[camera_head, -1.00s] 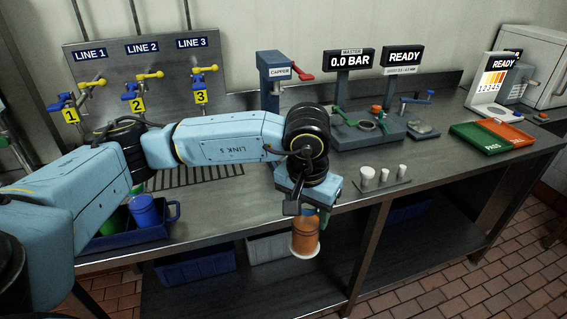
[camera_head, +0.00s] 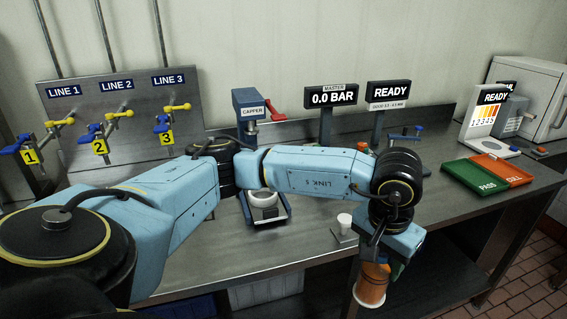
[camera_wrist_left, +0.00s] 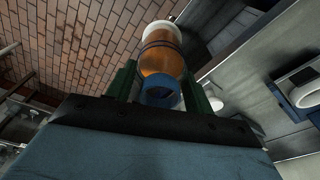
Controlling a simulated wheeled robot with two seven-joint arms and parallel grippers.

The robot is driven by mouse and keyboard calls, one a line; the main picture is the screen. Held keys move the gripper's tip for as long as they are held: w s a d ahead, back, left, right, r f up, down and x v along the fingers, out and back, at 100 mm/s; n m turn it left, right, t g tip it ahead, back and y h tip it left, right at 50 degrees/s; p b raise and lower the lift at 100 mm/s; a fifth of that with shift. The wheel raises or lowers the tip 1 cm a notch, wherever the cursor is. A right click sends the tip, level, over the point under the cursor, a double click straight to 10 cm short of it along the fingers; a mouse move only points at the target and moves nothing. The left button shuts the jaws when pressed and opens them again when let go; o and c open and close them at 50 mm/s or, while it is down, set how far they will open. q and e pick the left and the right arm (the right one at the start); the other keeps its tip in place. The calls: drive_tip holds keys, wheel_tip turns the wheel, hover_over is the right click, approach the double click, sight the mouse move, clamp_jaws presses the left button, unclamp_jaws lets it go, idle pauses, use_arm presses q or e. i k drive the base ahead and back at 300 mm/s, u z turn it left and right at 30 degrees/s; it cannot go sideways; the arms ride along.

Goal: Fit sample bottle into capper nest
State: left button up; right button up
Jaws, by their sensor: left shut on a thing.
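The sample bottle (camera_head: 371,285) is amber-orange with darker bands. It hangs below my left gripper (camera_head: 384,262) in front of the bench's front edge. In the left wrist view the bottle (camera_wrist_left: 162,52) sits between the green fingers of my left gripper (camera_wrist_left: 160,88), with a blue ring at the near end and a white far end. My left gripper is shut on it. The capper (camera_head: 251,110) stands at the back of the bench, left of the bottle. Its nest (camera_head: 264,206), a pale round holder, sits on the capper base and looks empty. My right gripper is out of view.
My left arm hides the fixtures under the display (camera_head: 333,97). Green and orange trays (camera_head: 474,175) lie at the right. Valves (camera_head: 98,135) are at the left.

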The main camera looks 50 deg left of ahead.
sight(265, 206)
drive_tip(key=i, duration=0.35)
drive_tip(key=u, duration=1.15)
drive_tip(key=i, duration=0.5)
drive_tip(key=u, duration=0.05)
